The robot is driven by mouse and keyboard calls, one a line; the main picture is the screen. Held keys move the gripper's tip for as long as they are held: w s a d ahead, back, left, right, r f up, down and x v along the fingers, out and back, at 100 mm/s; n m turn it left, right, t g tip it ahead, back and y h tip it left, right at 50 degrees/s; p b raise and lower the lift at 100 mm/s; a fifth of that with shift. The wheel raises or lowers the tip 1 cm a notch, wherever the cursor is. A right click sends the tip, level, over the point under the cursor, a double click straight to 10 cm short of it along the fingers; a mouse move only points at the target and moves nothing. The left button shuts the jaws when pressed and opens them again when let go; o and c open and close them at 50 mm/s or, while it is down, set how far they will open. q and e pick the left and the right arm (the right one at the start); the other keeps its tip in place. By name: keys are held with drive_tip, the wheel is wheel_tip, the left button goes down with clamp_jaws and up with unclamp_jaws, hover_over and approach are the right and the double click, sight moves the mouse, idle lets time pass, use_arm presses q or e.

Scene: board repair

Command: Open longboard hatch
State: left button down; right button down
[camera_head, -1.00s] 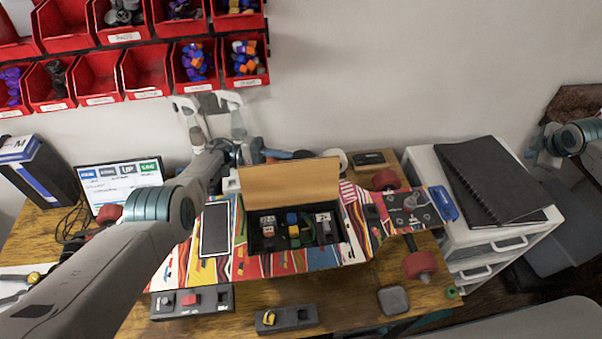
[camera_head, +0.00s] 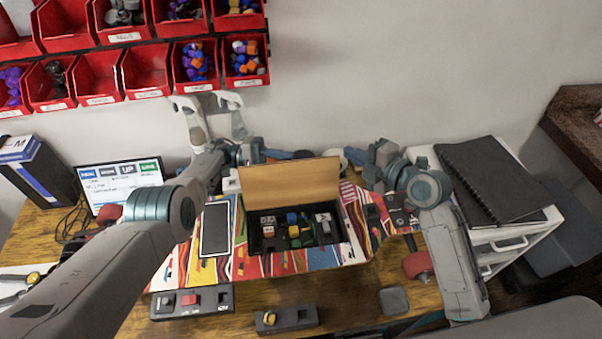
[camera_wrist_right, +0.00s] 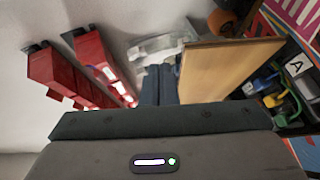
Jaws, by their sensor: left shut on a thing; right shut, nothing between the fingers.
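The longboard (camera_head: 182,262) lies on the bench with bright striped graphics. Its tan hatch panel (camera_head: 290,182) stands raised at the back of the opening, showing the electronics compartment (camera_head: 300,229). My right gripper (camera_head: 352,155) is shut and empty, just past the panel's right end. Its dark fingers show in the right wrist view (camera_wrist_right: 158,86), close beside the panel.
A monitor (camera_head: 117,183) stands at the left and a white drawer unit (camera_head: 506,241) at the right, with black notebooks (camera_head: 490,178) on top. A switch box (camera_head: 191,301) and a small dark block (camera_head: 287,319) lie in front. Red bins (camera_head: 98,78) hang above.

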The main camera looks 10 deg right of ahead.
use_arm(q)
drive_tip(key=shift+a+f, duration=0.1)
drive_tip(key=shift+f, duration=0.2)
drive_tip(key=shift+s, duration=0.1)
use_arm(e)
drive_tip(key=s+a+f+n+g+y, duration=0.1)
drive_tip(key=s+a+y, duration=0.15)
drive_tip(key=s, duration=0.25)
drive_tip(key=s+a+f+n+y, duration=0.1)
drive_tip(key=s+a+f, duration=0.15)
drive_tip(key=s, duration=0.25)
approach(288, 169)
drive_tip(key=a, duration=0.4)
drive_tip(key=w, duration=0.3)
drive_tip(key=shift+w+a+f+h, duration=0.2)
drive_tip(key=shift+h, duration=0.05)
drive_tip(key=shift+w+f, duration=0.15)
drive_tip(key=shift+w, duration=0.2)
